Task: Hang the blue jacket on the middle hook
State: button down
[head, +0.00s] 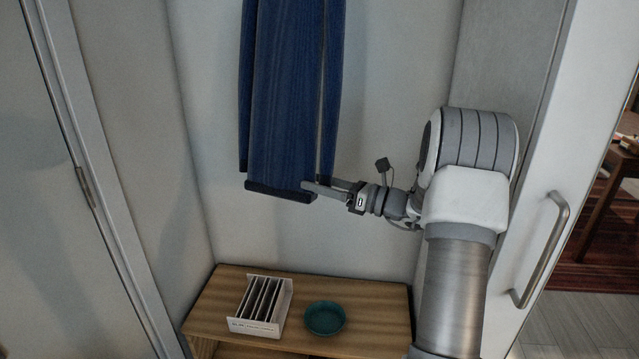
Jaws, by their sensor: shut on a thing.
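The blue jacket (285,100) hangs upright in front of the pale back wall, with its dark hem (277,192) at the bottom. Its upper part is cut off by the top of the head view. My gripper (312,187) reaches in from the right at the jacket's lower right edge and is shut on it near the hem. The fingertips are partly hard to make out against the cloth. The middle hook and the other hooks are out of view, so I cannot tell what holds the jacket at the top.
A wooden bench (375,296) stands below, carrying a white file holder (262,305) and a teal bowl (325,318). A white door with a metal handle (543,250) is at right. A grey door panel (60,200) is at left. The wall between jacket and bench is clear.

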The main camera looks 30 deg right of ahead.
jog(key=shift+w, duration=0.1)
dwell(0.3)
jog(key=shift+w+d+f, duration=0.25)
jog(key=shift+w+f, duration=0.05)
jog(key=shift+f, duration=0.1)
jog(key=shift+w+d+f+p, duration=0.15)
jog(key=shift+f+p, duration=0.2)
jog(key=shift+p, duration=0.2)
dwell(1.9)
jog(key=shift+c, duration=0.6)
grip_release()
jog(key=shift+o, duration=0.6)
jog(key=shift+f, duration=0.15)
jog(key=shift+d, duration=0.1)
